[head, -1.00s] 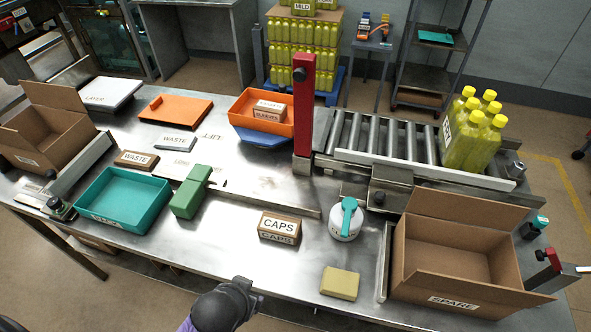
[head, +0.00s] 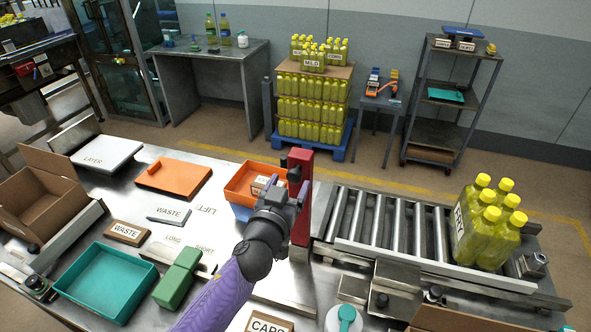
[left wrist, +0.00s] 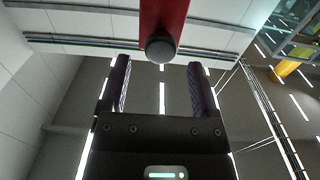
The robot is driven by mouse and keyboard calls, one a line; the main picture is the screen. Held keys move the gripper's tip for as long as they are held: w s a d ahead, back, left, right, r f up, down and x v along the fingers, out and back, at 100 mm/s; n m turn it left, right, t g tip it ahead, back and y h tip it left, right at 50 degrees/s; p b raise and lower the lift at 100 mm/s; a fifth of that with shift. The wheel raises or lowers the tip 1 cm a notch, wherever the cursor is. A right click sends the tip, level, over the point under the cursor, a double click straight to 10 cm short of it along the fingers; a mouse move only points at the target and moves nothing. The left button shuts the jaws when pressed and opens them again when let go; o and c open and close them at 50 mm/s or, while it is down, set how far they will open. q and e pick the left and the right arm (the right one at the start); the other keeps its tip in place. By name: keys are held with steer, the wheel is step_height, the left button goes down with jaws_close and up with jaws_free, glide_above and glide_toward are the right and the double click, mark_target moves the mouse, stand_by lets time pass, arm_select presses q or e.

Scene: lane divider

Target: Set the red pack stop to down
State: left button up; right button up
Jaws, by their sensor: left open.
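The red pack stop (head: 301,215) is an upright red post at the left end of the roller conveyor. Its upper part is partly hidden by my left gripper (head: 294,180), which is raised in front of it. In the left wrist view the red post (left wrist: 163,14) comes in from the top, with a dark round knob (left wrist: 160,49) on its face. My left gripper (left wrist: 160,78) is open there, its two fingers apart with the knob just past the tips, roughly centred between them. I cannot tell whether they touch. My right gripper is not in view.
An orange tray (head: 236,188) stands left of the post. The rollers (head: 378,226) run right to several yellow bottles (head: 487,228). A green block (head: 176,279) and teal tray (head: 88,289) lie at left; a white-and-teal container (head: 345,320) is at the front.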

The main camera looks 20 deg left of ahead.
mark_target(293, 178)
arm_select(q)
steer(key=shift+w, duration=2)
steer(key=shift+f, duration=0.1)
jaws_close()
